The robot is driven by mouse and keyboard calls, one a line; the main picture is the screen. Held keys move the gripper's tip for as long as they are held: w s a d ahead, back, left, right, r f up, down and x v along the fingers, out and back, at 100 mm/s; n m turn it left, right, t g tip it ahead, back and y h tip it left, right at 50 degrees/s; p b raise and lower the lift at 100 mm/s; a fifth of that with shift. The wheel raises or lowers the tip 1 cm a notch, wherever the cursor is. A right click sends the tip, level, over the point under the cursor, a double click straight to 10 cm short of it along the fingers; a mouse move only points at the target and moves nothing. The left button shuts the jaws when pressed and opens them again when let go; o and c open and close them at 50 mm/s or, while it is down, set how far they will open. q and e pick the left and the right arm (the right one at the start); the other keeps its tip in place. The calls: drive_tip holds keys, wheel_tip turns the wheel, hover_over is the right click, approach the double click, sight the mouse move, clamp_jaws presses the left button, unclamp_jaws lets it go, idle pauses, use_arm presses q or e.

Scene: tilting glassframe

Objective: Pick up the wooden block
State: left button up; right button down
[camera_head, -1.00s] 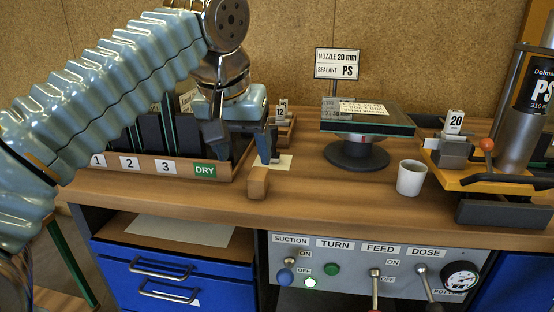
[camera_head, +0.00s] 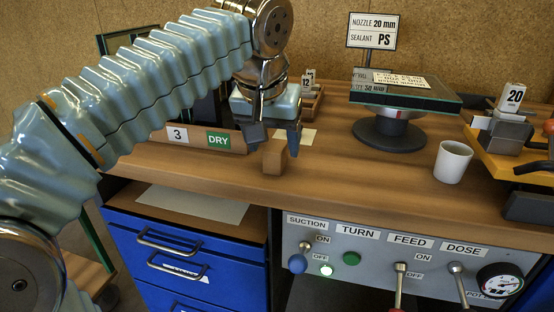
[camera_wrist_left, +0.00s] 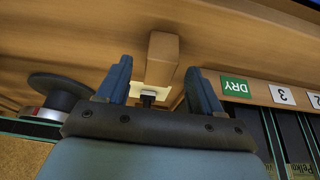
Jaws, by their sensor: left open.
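The wooden block (camera_head: 274,157) is a small light-brown block on the wooden bench top near its front edge. It also shows in the left wrist view (camera_wrist_left: 162,58), just beyond the fingertips and between their lines. My left gripper (camera_head: 271,146) is open, its two dark blue fingers pointing down just behind and above the block. In the left wrist view the gripper (camera_wrist_left: 158,82) has its fingers spread apart with nothing held. Whether a finger touches the block I cannot tell. My right gripper is not in view.
A white cup (camera_head: 453,162) stands right on the bench. A dark turntable (camera_head: 389,134) carries a glass frame (camera_head: 405,93) behind it. A rack with a DRY label (camera_head: 219,140) is at the left. Below are blue drawers (camera_head: 180,262) and a switch panel (camera_head: 375,260).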

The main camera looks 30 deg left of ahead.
sight(274, 148)
use_arm(q)
drive_tip(key=x, duration=0.3)
drive_tip(key=shift+s, duration=0.1)
drive_tip(key=c, duration=1.1)
drive_tip(key=shift+r, duration=0.15)
drive_tip(key=shift+r, duration=0.3)
wheel_tip(274, 148, up, 3)
drive_tip(key=shift+d+r+p, duration=0.1)
drive_tip(key=shift+d+p, duration=0.05)
drive_tip(key=shift+p, duration=0.6)
drive_tip(key=s+d+r+p, duration=0.1)
drive_tip(key=s+d+r, duration=0.1)
drive_tip(key=d+r, duration=0.1)
drive_tip(key=s+d+r+p, duration=0.1)
drive_tip(key=s+d+r, duration=0.2)
drive_tip(key=d, duration=0.1)
drive_tip(key=s+d+r+p, duration=0.1)
drive_tip(key=s+d+r, duration=0.2)
drive_tip(key=d, duration=0.1)
drive_tip(key=shift+s, duration=0.25)
